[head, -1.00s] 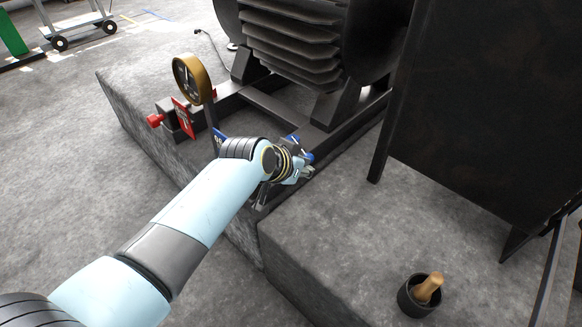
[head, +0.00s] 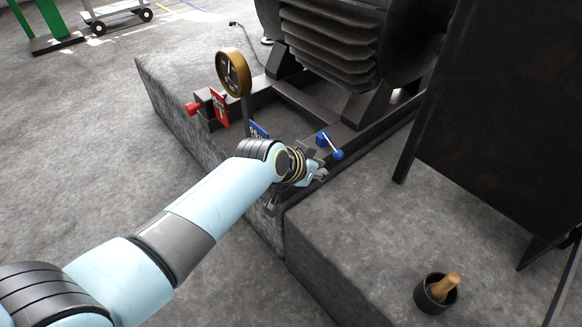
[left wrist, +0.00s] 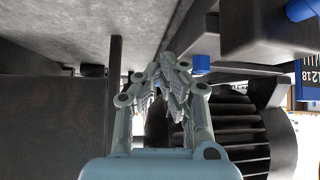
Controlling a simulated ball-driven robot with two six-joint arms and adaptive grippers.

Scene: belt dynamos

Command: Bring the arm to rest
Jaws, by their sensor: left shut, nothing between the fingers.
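My left arm (head: 192,217) reaches in from the lower left of the head view toward the machine's base frame. Its gripper (head: 319,174) is shut and empty, just in front of and below a blue-knobbed lever (head: 331,146). A gap shows between the gripper and the blue knob. In the left wrist view the linked fingers (left wrist: 170,68) meet at their tips with nothing between them. My right gripper is in neither view.
A round brass-rimmed gauge (head: 233,74), a red knob (head: 193,108) and a red tag (head: 219,108) stand left of the gripper. The finned machine (head: 335,45) and a dark panel (head: 490,110) rise behind. A black cup (head: 436,294) holds a wooden handle.

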